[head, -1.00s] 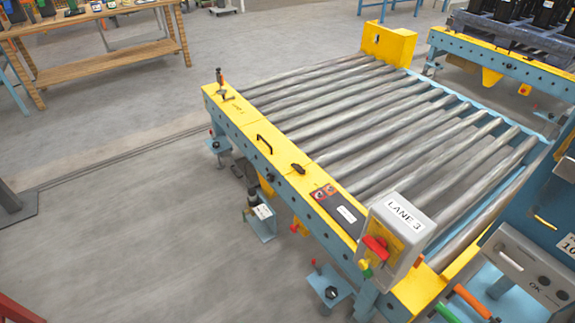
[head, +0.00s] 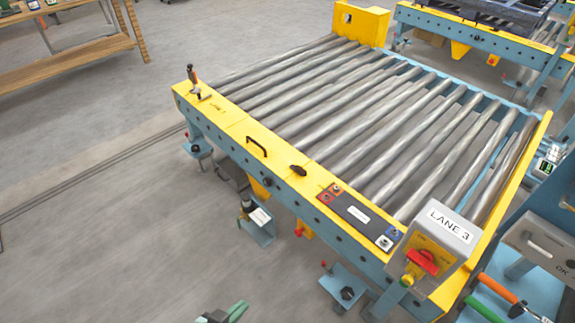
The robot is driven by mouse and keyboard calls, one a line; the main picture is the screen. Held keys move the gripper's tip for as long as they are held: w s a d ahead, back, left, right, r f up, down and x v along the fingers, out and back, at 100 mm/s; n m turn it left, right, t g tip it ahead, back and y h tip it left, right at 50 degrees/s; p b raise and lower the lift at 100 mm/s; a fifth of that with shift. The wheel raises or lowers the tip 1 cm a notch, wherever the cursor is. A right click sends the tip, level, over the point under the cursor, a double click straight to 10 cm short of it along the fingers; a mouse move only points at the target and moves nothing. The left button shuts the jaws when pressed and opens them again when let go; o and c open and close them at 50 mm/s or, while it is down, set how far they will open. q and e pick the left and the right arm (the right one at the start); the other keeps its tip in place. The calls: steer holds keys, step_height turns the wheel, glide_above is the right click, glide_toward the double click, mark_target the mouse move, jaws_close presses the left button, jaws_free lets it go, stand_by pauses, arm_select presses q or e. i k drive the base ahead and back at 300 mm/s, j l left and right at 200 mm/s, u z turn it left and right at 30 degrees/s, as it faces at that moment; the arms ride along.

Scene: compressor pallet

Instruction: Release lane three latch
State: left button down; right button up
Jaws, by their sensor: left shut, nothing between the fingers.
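The lane three roller conveyor (head: 225,118) has a yellow front rail. A grey box with a LANE 3 label (head: 449,224) stands at its near right end. A red handle (head: 422,262) sits on the box's yellow face. A small upright lever with a brown grip (head: 192,75) stands at the rail's far left end. I cannot tell which part is the latch. My left gripper (head: 236,309) shows only at the bottom edge, with green fingertips. It is shut and empty, over the floor, well apart from the box and rail. My right gripper is not in view.
On the rail are a black handle (head: 257,146), a dark knob (head: 298,171) and a dark panel (head: 358,216). A wooden bench (head: 70,74) is at upper left. The floor left of the conveyor is clear.

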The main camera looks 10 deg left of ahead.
mark_target(298, 170)
steer(key=i+j+z, duration=0.35)
steer(key=i+j, duration=0.2)
steer(key=j, duration=0.3)
steer(key=i+j+z, duration=0.15)
steer(key=i, duration=0.3)
steer(key=j, duration=0.1)
